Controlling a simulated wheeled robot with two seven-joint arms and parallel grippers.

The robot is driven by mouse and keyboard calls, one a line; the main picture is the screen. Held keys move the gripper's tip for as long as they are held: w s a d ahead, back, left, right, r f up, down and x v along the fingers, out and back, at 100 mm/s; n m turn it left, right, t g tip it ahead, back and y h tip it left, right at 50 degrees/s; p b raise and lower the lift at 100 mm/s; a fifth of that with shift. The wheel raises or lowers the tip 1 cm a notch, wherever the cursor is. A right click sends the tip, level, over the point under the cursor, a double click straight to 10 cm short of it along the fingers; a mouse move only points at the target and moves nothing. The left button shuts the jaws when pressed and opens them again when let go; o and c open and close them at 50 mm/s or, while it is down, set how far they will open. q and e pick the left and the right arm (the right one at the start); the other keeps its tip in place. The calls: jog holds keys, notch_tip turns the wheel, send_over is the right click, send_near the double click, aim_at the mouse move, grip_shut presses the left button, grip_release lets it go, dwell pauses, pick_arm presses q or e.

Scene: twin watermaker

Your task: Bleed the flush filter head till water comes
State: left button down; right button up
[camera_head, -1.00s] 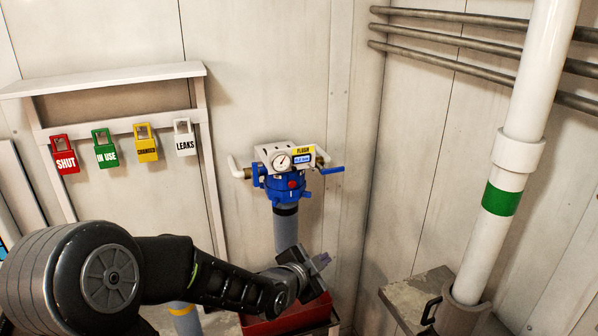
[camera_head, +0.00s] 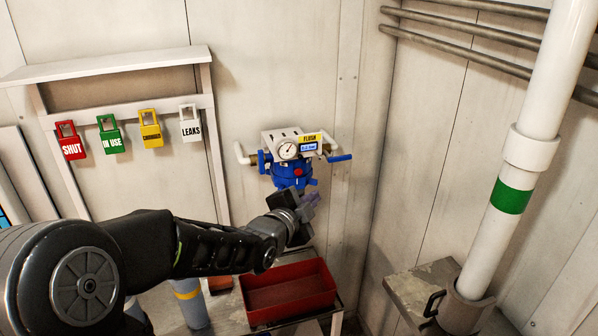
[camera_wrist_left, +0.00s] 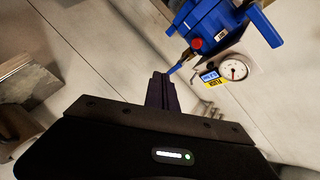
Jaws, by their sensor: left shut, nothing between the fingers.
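The blue flush filter head (camera_head: 292,174) is on the wall in the middle of the head view. It carries a white bracket with a round gauge (camera_head: 287,150), a yellow FLUSH label with a small display (camera_head: 309,143), a red button (camera_head: 298,172) and a blue lever (camera_head: 340,158) on the right. My left gripper (camera_head: 311,199) is shut and empty, just below and in front of the head, hiding the filter body. In the left wrist view its fingers (camera_wrist_left: 161,92) point toward the red button (camera_wrist_left: 197,43), seemingly apart from it. My right gripper is out of view.
A red tray (camera_head: 290,309) stands below the filter. Red, green, yellow and white tags (camera_head: 190,124) hang on a rack at left. A white pipe with a green band (camera_head: 510,197) rises at right beside a ledge (camera_head: 415,290).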

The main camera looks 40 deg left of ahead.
aim_at(298, 172)
pick_arm(q)
jog(key=shift+w+a+p, duration=0.3)
jog(key=shift+w+a, duration=0.45)
jog(key=shift+a, duration=0.3)
jog(key=shift+w+a+p, duration=0.35)
jog(key=shift+w+a, duration=0.35)
jog(key=shift+a, duration=0.4)
jog(key=shift+w+a+p, duration=0.3)
jog(key=shift+w+a, duration=0.45)
jog(key=shift+a, duration=0.3)
jog(key=shift+w+f, duration=0.1)
jog(key=shift+w+a, duration=0.15)
jog(key=shift+a, duration=0.15)
jog(key=shift+w+a+b, duration=0.25)
jog(key=shift+a+b, duration=0.05)
jog(key=shift+a, duration=0.1)
dwell(0.6)
jog(key=shift+s+d+b, duration=0.5)
jog(key=shift+d+b, duration=0.2)
jog(key=shift+b, duration=0.05)
